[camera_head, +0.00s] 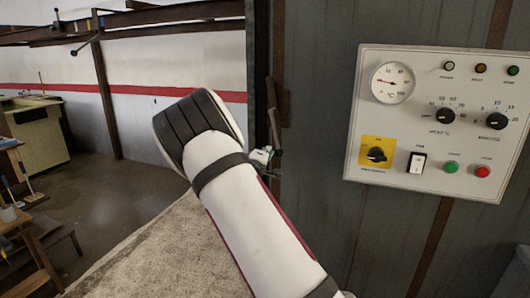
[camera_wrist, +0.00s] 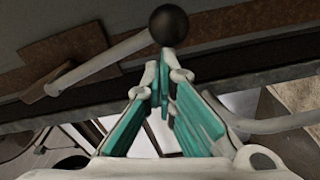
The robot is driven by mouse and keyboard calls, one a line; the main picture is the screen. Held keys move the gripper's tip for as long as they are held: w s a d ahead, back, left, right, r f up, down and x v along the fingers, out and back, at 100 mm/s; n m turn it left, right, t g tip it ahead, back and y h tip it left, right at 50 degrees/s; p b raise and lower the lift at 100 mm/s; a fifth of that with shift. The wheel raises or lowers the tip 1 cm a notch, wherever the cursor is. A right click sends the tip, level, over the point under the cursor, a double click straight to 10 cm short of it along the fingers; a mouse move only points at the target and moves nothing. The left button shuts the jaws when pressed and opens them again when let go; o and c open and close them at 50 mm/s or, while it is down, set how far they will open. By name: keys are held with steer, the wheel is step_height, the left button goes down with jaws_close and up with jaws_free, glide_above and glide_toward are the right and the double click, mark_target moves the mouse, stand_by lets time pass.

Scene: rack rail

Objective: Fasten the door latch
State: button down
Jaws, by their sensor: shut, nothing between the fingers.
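The door latch shows in the wrist view as a pale metal rod (camera_wrist: 98,64) with a dark ball knob (camera_wrist: 168,25) at its right end. Its left end meets a rusty brown plate (camera_wrist: 62,66). My gripper (camera_wrist: 163,82) has teal-lined fingers with their tips together and nothing between them. The tips are just below the knob in the picture; whether they touch it I cannot tell. In the head view the latch handle (camera_head: 273,115) is a dark upright bar at the door's edge, and my gripper (camera_head: 268,154) is mostly hidden behind my white arm.
A control panel (camera_head: 436,122) with a gauge, knobs and buttons is on the grey metal wall to the right. A pale rough surface (camera_head: 135,240) lies below my arm.

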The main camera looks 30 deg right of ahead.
steer(key=s+d+r+n+g+p, duration=0.1)
steer(key=s+d+r+n+p, duration=0.5)
steer(key=n, duration=0.9)
steer(key=shift+s+d+r, duration=1.1)
steer(key=shift+s+r, duration=1.15)
steer(key=shift+r, duration=0.1)
